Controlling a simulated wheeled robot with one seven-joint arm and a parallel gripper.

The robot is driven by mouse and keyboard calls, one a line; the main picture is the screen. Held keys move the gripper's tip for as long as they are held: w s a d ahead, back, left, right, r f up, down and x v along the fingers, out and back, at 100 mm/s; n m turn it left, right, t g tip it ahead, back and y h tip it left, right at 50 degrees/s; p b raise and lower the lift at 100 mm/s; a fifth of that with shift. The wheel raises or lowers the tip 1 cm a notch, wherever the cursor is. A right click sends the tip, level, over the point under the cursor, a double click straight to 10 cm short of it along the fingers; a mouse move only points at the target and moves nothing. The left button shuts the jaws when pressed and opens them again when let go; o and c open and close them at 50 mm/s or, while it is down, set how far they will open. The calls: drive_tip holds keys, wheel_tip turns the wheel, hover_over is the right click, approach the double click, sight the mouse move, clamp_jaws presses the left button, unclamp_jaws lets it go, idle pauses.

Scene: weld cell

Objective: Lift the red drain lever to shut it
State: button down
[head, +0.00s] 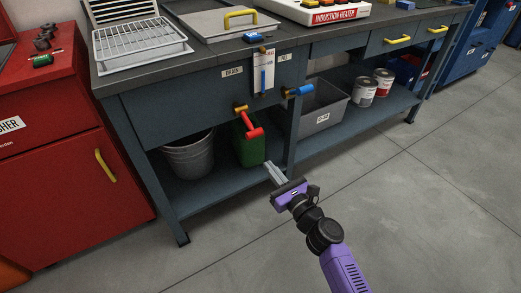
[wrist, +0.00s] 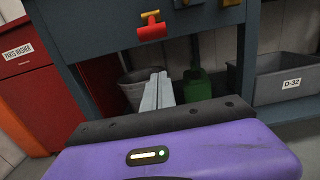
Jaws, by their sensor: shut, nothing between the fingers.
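The red drain lever (head: 252,129) hangs from a brass valve (head: 240,108) on the front of the bench, below the DRAIN label (head: 232,71). It slopes downward from the valve. The lever also shows at the top of the wrist view (wrist: 152,31). My gripper (head: 268,166) is shut and empty, its fingers pointing toward the bench. It is below and a little right of the lever in the head view, apart from it. In the wrist view the fingertips (wrist: 158,76) lie below the lever with a gap between.
A blue lever (head: 299,90) is right of the red one, near the FILL label (head: 284,57). A sight gauge (head: 263,75) is above. A grey bucket (head: 189,156), green container (head: 248,150) and grey bin (head: 322,108) stand on the lower shelf. The floor (head: 420,190) in front is clear.

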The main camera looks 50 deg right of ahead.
sight(247, 122)
drive_tip(key=w+d+r+p, duration=0.2)
drive_tip(key=w+r+p, duration=0.1)
drive_tip(key=w, duration=0.5)
drive_tip(key=shift+r, duration=0.6)
drive_tip(key=shift+d+r+p, duration=0.1)
drive_tip(key=shift+r+p, duration=0.1)
drive_tip(key=shift+p, duration=0.25)
